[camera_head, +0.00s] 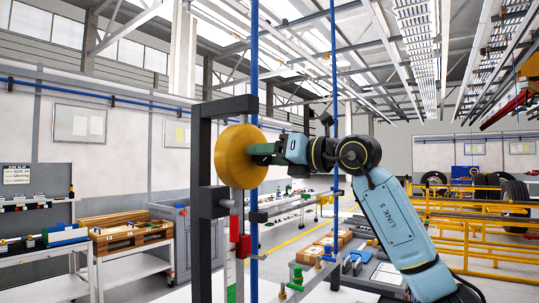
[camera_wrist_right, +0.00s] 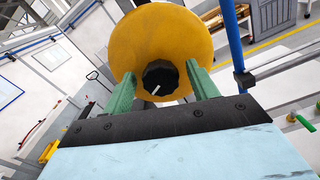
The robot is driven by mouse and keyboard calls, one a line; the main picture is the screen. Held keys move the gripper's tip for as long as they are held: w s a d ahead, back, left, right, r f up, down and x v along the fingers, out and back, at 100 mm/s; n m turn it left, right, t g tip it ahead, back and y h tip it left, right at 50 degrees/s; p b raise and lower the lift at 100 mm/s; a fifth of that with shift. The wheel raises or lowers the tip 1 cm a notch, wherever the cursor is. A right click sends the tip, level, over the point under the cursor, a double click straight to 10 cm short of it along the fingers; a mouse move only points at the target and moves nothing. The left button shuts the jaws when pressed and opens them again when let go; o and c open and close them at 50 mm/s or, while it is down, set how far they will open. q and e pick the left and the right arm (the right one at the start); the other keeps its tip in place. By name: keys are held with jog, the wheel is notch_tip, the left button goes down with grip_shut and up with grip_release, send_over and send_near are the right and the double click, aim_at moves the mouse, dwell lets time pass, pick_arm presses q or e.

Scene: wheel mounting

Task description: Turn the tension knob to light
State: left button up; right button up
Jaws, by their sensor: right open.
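The tension knob (camera_wrist_right: 161,77) is black with a short white pointer line that points down and slightly left in the right wrist view. It sits at the middle of a round yellow-orange disc (camera_head: 238,156), mounted on a dark upright frame (camera_head: 202,190). In the head view the knob is hidden. My right gripper (camera_head: 264,152) reaches the disc from the right with its green fingers open. In the right wrist view the fingers (camera_wrist_right: 160,84) stand on either side of the knob, with a visible gap to it. My left gripper is not in view.
Blue vertical posts (camera_head: 254,95) stand close behind the disc. A red, white and green strip (camera_head: 233,250) hangs below it. A bench with small green and yellow fittings (camera_head: 296,278) is at lower right. Carts with a wooden crate (camera_head: 130,232) stand at left.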

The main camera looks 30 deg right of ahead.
jog(key=c, duration=1)
jog(key=n+p, duration=0.2)
jog(key=n, duration=1)
jog(key=shift+a+p, duration=0.1)
jog(key=shift+p, duration=0.2)
jog(key=shift+n, duration=0.3)
jog(key=o, duration=1)
jog(key=shift+s, duration=0.1)
